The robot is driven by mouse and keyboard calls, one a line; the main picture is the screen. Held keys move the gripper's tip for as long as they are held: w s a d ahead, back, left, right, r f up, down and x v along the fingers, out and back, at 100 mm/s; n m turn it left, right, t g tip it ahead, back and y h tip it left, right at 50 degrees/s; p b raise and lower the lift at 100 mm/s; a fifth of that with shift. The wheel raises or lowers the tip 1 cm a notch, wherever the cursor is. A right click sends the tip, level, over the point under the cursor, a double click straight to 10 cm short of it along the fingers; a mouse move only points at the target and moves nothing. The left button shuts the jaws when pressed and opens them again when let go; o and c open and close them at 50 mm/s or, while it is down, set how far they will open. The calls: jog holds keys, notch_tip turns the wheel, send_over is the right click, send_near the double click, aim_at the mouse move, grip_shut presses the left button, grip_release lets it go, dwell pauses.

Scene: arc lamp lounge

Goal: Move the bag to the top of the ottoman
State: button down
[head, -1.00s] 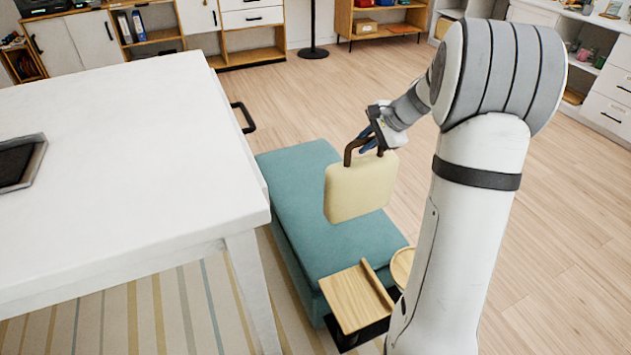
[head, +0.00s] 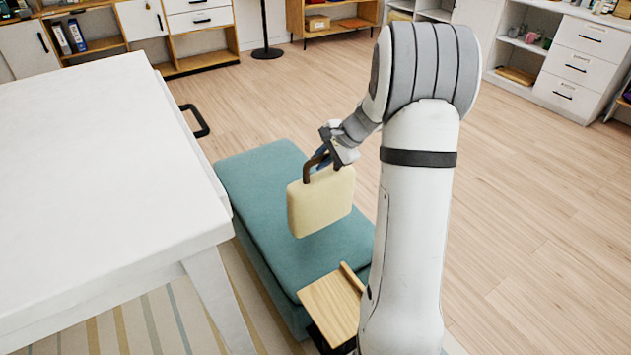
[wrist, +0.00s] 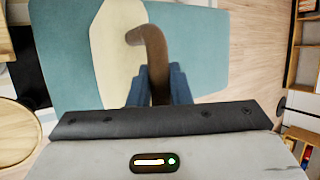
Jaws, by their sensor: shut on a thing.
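The cream bag (head: 320,203) with a brown handle hangs from my gripper (head: 322,160) in the head view. My gripper is shut on the handle, which also shows between the blue fingers in the wrist view (wrist: 155,85). The teal ottoman (head: 255,180) lies behind and below the bag. The bag appears to hang over the ottoman's top; whether its bottom touches the top I cannot tell. In the wrist view the bag (wrist: 115,60) shows as a cream shape against the teal ottoman (wrist: 65,60).
A white table (head: 95,190) stands close along the ottoman's left side. A small wooden side surface (head: 332,305) is at the ottoman's near end. Open wood floor (head: 530,190) lies to the right. Shelves and drawers (head: 575,60) line the back.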

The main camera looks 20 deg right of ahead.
aim_at(321, 175)
jog(key=shift+f+b, duration=0.75)
jog(key=shift+f, duration=1.95)
jog(key=shift+f, duration=0.15)
jog(key=c, duration=1.3)
grip_release()
jog(key=shift+c, duration=0.2)
